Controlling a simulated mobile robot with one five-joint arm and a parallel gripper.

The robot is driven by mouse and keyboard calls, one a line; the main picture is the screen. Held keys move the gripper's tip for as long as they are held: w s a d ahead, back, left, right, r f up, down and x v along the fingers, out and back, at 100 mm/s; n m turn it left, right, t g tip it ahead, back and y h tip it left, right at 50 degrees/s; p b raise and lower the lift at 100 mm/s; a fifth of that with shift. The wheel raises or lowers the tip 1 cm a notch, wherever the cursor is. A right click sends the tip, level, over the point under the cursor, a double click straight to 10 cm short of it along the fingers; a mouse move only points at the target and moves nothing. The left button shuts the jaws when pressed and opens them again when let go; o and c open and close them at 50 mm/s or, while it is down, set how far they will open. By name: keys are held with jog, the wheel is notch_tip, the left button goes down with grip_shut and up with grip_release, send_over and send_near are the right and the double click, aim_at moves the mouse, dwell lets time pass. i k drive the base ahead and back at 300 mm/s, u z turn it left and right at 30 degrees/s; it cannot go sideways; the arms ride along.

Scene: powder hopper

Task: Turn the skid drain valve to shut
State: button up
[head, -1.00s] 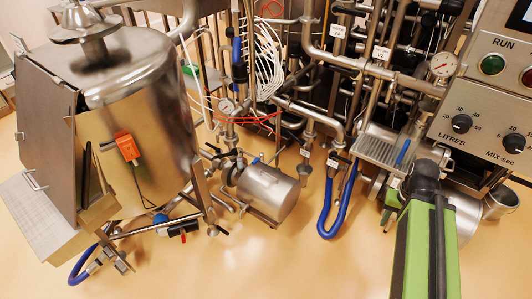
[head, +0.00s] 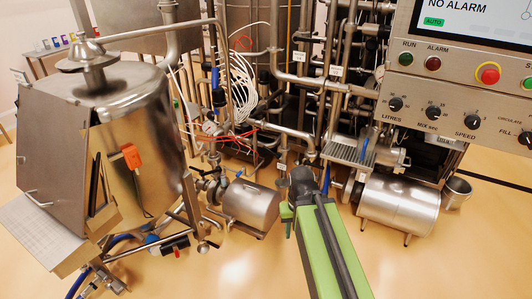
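I cannot single out the skid drain valve with certainty in the head view. Candidates are low fittings on the pipework around the small steel pump (head: 250,205), and a valve with a red handle (head: 178,253) under the hopper vessel (head: 140,120). A blue handle (head: 325,181) shows near the end of my arm. Too little detail shows to read any handle's position. My green and black arm reaches up from the bottom centre, its black joint in front of the lower pipes. My gripper's fingers cannot be made out; the arm covers that area.
The control panel (head: 455,100) overhangs the right side. A steel motor cylinder (head: 398,205) and a steel bucket (head: 456,192) stand below it. A drip tray (head: 349,153) juts out at the skid front. Open floor (head: 410,270) lies in front.

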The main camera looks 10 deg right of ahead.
aim_at(278, 156)
jog(key=u, duration=0.2)
jog(key=i, duration=1.7)
jog(key=z, duration=0.25)
jog(key=k, duration=0.75)
jog(key=z, duration=0.2)
jog(key=i, duration=0.75)
jog(key=u, duration=0.1)
